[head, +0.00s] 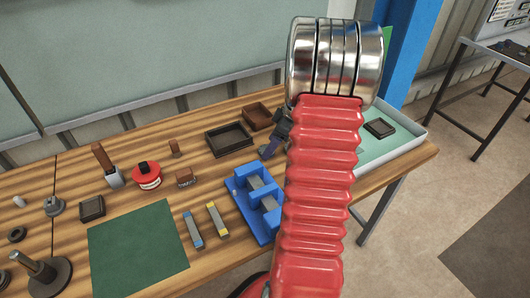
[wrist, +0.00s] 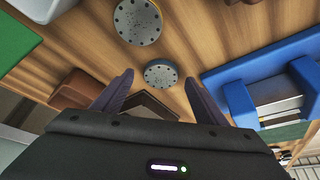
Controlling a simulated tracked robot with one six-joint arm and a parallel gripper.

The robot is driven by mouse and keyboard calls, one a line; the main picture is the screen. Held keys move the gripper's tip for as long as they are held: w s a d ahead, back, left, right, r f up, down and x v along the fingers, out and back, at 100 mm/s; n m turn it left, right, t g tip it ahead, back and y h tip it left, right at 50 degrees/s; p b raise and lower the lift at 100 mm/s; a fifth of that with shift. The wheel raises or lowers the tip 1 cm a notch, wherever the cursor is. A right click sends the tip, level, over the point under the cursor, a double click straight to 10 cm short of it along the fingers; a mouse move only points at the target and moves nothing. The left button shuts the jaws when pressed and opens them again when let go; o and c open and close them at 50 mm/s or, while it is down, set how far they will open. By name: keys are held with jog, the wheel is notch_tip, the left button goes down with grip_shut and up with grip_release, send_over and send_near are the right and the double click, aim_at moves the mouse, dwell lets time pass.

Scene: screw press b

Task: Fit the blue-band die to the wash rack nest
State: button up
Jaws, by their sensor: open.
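My gripper (wrist: 160,78) is open, its two dark fingers apart and nothing held between them. In the head view my gripper (head: 268,150) shows only in part behind my red arm, above the bench. In the wrist view a small round grey disc with dark holes (wrist: 160,74) appears between the fingertips. A larger similar disc (wrist: 138,20) lies beyond it. A grey bar with a blue end (head: 193,230) lies beside a yellow-ended bar (head: 217,220). I cannot tell which thing is the wash rack nest.
A blue fixture with metal parts (head: 240,198) stands beside my arm; it also shows in the wrist view (wrist: 232,103). Dark (head: 208,142) and brown (head: 250,121) trays sit near the back. A pale tray (head: 412,143) holds a dark block (head: 380,128). A green mat (head: 137,250) lies clear.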

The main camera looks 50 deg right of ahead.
jog(key=shift+x, duration=0.75)
jog(key=shift+c, duration=0.3)
jog(key=c, duration=1.3)
jog(key=shift+c, duration=0.2)
jog(key=shift+r, duration=0.15)
notch_tip(320, 180, up, 10)
